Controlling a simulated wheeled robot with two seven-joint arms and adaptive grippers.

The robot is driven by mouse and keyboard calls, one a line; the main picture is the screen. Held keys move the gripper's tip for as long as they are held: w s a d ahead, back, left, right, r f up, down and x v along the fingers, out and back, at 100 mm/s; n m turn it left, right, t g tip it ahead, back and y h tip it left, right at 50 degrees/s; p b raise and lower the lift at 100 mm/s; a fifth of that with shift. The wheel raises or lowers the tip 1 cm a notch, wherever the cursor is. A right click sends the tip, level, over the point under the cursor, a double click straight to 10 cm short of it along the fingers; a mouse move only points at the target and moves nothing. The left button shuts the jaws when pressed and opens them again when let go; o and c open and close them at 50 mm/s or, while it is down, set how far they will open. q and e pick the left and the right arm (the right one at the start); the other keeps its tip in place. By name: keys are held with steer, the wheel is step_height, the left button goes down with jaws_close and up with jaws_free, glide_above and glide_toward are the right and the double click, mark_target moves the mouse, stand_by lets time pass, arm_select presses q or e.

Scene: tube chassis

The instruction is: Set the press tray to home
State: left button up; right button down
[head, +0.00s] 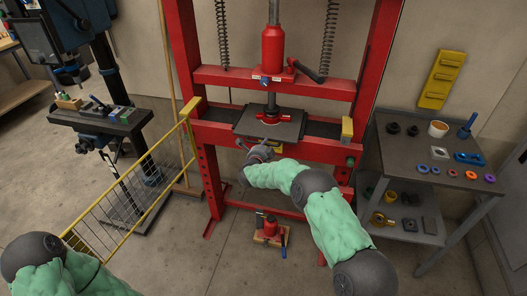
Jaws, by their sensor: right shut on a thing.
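The press tray (285,129) is a dark flat plate on the bed of the red press, under the ram. My right gripper (262,146) is at the front edge of the tray, in front of the red crossbeam. It is shut on the tray's front part, and the gripped spot is mostly hidden by the fingers. My left arm shows only at the lower left, and its gripper is out of view.
The red press frame (186,60) has uprights on both sides of the tray. A yellow mesh guard (130,195) stands at left. A grey cart (415,150) with rings and parts stands at right. A small red jack (270,228) sits on the floor below.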

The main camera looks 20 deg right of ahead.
steer(key=shift+d+r, duration=0.15)
steer(key=shift+r, duration=0.05)
steer(key=c, duration=1.2)
jaws_free()
steer(key=shift+w+f, duration=0.1)
steer(key=shift+w, duration=0.1)
steer(key=shift+s, duration=0.1)
steer(key=v, duration=1.1)
steer(key=shift+s+a, duration=0.25)
steer(key=shift+s, duration=0.1)
